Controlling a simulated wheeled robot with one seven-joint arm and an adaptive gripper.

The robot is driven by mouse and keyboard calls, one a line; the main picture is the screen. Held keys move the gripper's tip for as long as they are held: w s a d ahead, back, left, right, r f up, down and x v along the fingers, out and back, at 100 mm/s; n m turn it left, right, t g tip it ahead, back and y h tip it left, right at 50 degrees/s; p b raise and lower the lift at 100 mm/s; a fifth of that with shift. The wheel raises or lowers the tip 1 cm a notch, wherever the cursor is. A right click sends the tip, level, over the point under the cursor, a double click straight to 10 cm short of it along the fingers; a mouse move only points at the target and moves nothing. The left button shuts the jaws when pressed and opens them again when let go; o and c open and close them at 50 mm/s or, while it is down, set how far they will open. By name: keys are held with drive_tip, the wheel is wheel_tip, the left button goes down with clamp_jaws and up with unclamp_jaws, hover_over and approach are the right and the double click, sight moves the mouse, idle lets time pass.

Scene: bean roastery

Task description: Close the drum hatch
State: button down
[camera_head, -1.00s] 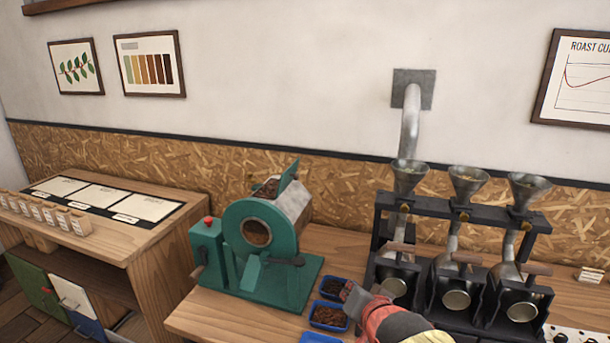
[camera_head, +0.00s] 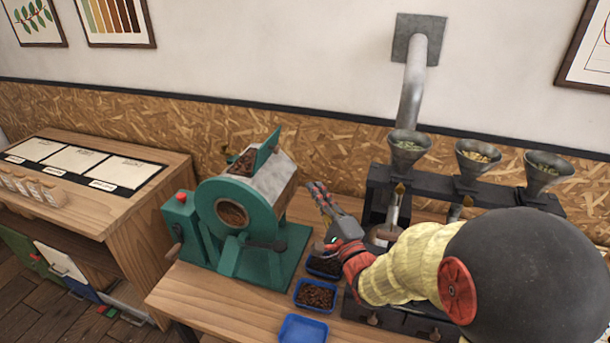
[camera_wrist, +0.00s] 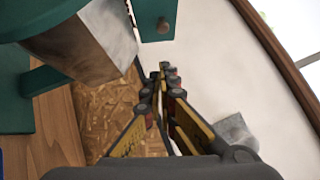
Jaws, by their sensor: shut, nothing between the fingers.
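The drum roaster (camera_head: 232,190) is teal with a grey metal drum (camera_head: 272,184) and stands on the wooden bench. Its teal drum hatch (camera_head: 267,150) is open, standing up and tilted at the top of the drum. Dark beans (camera_head: 245,162) show in the opening beside it. My gripper (camera_head: 318,190) is shut and empty, just right of the drum and apart from it. In the wrist view, the hatch (camera_wrist: 153,16) with a round knob is at the top, beyond the closed fingertips (camera_wrist: 166,70). The metal drum (camera_wrist: 92,38) is at the upper left there.
Blue trays of beans (camera_head: 316,295) and another blue tray (camera_head: 303,329) sit on the bench in front of my gripper. A black rack with several metal funnels (camera_head: 478,155) stands to the right, partly hidden by my arm. A metal duct (camera_head: 414,85) rises behind.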

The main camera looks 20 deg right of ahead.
drive_tip(key=a+b+x, duration=0.1)
drive_tip(key=a+x, duration=0.1)
drive_tip(key=x, duration=0.9)
drive_tip(key=shift+a+r, duration=0.35)
drive_tip(key=shift+r, duration=0.15)
drive_tip(key=shift+w, duration=0.15)
drive_tip(key=shift+a+r+n+p, duration=0.1)
drive_tip(key=shift+r+n+p, duration=0.2)
drive_tip(key=shift+p, duration=0.05)
